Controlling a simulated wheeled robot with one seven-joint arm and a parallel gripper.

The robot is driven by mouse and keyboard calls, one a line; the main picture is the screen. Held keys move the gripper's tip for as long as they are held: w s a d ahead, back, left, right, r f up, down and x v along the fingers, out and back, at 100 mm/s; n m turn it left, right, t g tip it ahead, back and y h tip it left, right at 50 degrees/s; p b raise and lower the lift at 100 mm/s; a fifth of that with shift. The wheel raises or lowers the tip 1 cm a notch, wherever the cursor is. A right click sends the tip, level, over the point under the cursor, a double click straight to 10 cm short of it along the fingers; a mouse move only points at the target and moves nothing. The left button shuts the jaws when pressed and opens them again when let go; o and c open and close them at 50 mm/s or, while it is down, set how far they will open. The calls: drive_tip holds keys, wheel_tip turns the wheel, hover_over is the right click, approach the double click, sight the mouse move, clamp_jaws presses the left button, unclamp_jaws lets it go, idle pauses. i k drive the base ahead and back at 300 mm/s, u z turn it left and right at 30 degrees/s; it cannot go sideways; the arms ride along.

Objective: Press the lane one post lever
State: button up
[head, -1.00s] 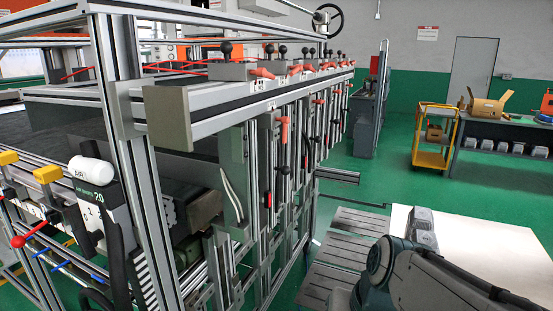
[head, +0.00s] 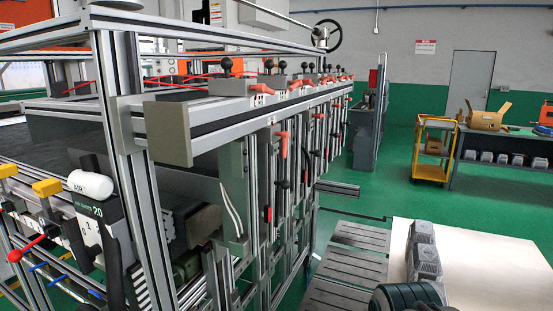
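A long aluminium-profile frame (head: 128,110) runs from the left foreground into the distance. Red-orange levers (head: 262,87) and black ball knobs (head: 226,65) sit along its top rail. Red handles (head: 283,144) and black handles hang on the upright posts below. A red-knobbed lever (head: 25,248) is at the lower left. I cannot tell which lever belongs to lane one, and no lane label is readable. My gripper is not in view; only a dark, rounded part of my arm shows at the bottom right.
A pale tabletop (head: 490,258) with grey blocks (head: 424,262) is at the lower right, beside slatted grey panels (head: 345,268). A yellow cart (head: 434,150) and a workbench (head: 510,148) stand farther back. Green floor is open between them and the frame.

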sight(285, 135)
drive_tip(key=k, duration=1.3)
drive_tip(key=u, duration=0.9)
drive_tip(key=i, duration=1.3)
drive_tip(key=z, duration=0.75)
drive_tip(key=i, duration=0.35)
drive_tip(key=z, duration=0.35)
